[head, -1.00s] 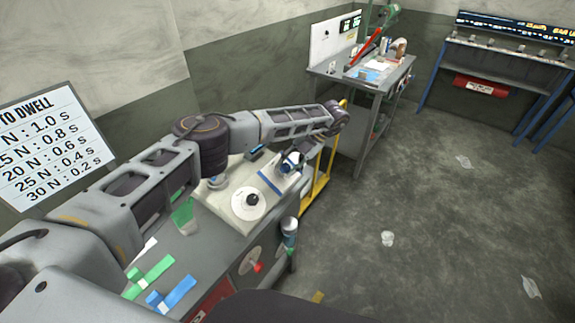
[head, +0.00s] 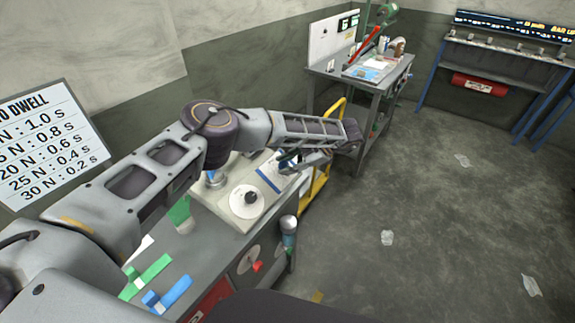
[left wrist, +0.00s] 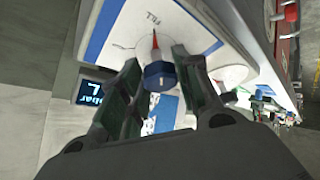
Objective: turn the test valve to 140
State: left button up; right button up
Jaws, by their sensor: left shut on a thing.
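The test valve's blue faceted knob (left wrist: 158,76) with a red pointer stands in front of a white dial plate (left wrist: 138,18) with scale marks in the left wrist view. The red pointer points up in that picture, towards the printed letters; I cannot read an angle from it. My left gripper (left wrist: 157,62) has a dark finger on each side of the knob and is shut on it. In the head view my left gripper (head: 288,160) is at the far right end of the bench panel (head: 228,207), and the knob is hidden there. My right gripper is out of view.
A white disc with a black knob (head: 247,199) sits near on the panel. A lit display (left wrist: 90,92) shows a 7 beside the valve. A bottle (head: 289,232) hangs at the bench edge. A yellow frame (head: 322,185) stands beyond the bench; open floor lies right.

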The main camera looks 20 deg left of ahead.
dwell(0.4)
pick_arm(q)
jog(key=o, duration=1)
jog(key=shift+d, duration=0.1)
jog(key=v, duration=1.2)
dwell(0.6)
